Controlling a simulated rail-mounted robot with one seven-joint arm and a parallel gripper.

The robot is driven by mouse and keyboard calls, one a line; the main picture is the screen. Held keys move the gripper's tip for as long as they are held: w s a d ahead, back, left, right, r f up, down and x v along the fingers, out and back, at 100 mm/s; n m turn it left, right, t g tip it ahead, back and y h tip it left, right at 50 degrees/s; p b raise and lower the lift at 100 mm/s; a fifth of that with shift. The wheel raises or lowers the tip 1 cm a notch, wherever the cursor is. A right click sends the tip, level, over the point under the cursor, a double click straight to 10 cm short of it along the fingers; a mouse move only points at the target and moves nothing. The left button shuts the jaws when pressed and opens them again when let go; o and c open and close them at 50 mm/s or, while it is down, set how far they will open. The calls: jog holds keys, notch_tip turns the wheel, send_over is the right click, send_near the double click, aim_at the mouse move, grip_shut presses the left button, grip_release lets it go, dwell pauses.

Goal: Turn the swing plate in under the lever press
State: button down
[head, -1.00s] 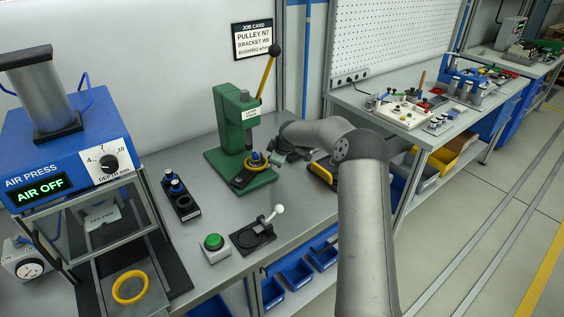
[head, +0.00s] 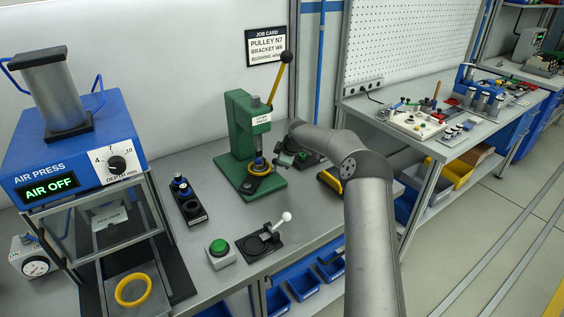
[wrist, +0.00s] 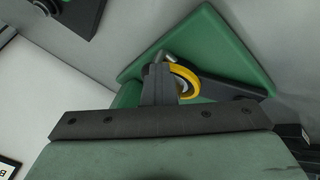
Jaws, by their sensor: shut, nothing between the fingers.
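The green lever press (head: 240,128) stands on the bench with its yellow lever (head: 278,78) raised. The dark swing plate (head: 249,187) lies at its base. A yellow ring (head: 265,172) with a blue part inside sits on the plate, in line below the ram in the head view; exact alignment is unclear. My gripper (head: 284,160) is low at the right of the ring. In the wrist view its shut, empty fingers (wrist: 166,62) are close beside the ring (wrist: 187,72), over the green base (wrist: 228,55); contact cannot be told. The plate also shows there (wrist: 228,86).
A black fixture with a white-knobbed lever (head: 262,243) and a green button box (head: 220,252) stand in front. A black holder (head: 187,203) is left of the press. The air press (head: 70,150) stands far left.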

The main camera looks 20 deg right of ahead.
jog(key=shift+w+a+r, duration=0.25)
jog(key=shift+r, duration=0.05)
jog(key=shift+s, duration=0.1)
jog(key=shift+s+f+b, duration=0.15)
jog(key=shift+s+b, duration=0.1)
jog(key=shift+b, duration=0.25)
jog(key=s+b, duration=0.1)
jog(key=s, duration=0.2)
jog(key=shift+s+d+r+b, duration=0.2)
jog(key=shift+d+b, duration=0.15)
jog(key=shift+b, duration=0.05)
jog(key=s+d+r+b, duration=0.1)
jog(key=s+d+r, duration=0.3)
jog(key=r, duration=0.4)
jog(key=shift+r, duration=0.25)
jog(key=shift+d, duration=0.1)
